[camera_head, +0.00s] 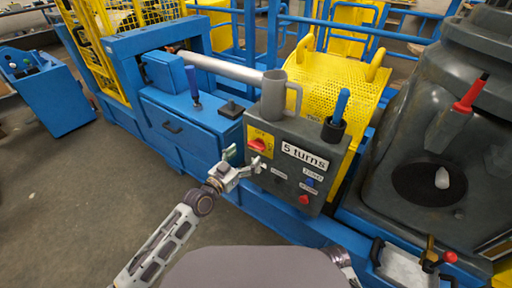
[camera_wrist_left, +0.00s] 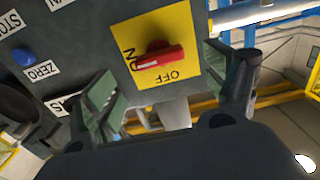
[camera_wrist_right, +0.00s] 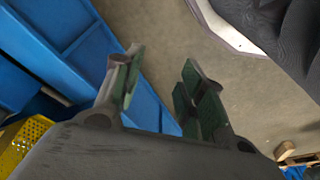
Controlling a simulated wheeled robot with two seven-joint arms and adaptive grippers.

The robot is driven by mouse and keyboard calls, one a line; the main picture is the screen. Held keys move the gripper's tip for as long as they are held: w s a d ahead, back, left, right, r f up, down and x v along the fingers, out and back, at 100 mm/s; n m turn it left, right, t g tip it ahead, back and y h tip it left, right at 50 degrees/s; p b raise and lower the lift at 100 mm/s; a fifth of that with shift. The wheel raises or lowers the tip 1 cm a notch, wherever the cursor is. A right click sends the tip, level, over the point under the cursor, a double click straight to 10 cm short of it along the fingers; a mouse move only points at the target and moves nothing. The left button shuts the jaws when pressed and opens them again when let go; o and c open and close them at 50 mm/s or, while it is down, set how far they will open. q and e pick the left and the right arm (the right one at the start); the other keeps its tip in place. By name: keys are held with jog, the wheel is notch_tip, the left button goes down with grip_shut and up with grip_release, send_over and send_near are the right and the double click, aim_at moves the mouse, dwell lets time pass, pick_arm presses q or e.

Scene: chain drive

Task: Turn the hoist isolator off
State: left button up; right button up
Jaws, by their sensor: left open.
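The hoist isolator is a red rotary knob (camera_head: 257,145) on a yellow plate (camera_head: 267,135), at the upper left of a grey control panel. In the left wrist view the red knob (camera_wrist_left: 160,57) shows close up on its yellow plate (camera_wrist_left: 150,30), which is marked ON and OFF. One end of the knob's bar lies beside the ON mark; OFF is below it in that view. My left gripper (camera_head: 247,163) is open just in front of the plate, its fingers (camera_wrist_left: 160,85) apart on either side of the knob, with nothing visibly held. My right gripper (camera_wrist_right: 160,85) is open and empty over the floor.
The grey panel (camera_head: 325,185) also carries a "5 turns" label, several small labels and blue and red buttons. A grey mug (camera_head: 273,97) and a cup with a blue handle (camera_head: 334,128) stand on top. A dark grey machine (camera_head: 430,140) stands at right.

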aim_at(254, 148)
pick_arm(q)
jog(key=x, duration=0.4)
jog(key=shift+w+b, duration=0.15)
jog(key=shift+b, duration=0.2)
jog(key=shift+x, duration=1.05)
jog(key=shift+w+d, duration=0.3)
pick_arm(e)
jog(key=shift+w+a+r, duration=0.1)
jog(key=shift+a+r, duration=0.1)
jog(key=shift+r, duration=0.7)
pick_arm(q)
jog(key=c, duration=1)
pick_arm(e)
jog(key=shift+f, duration=0.15)
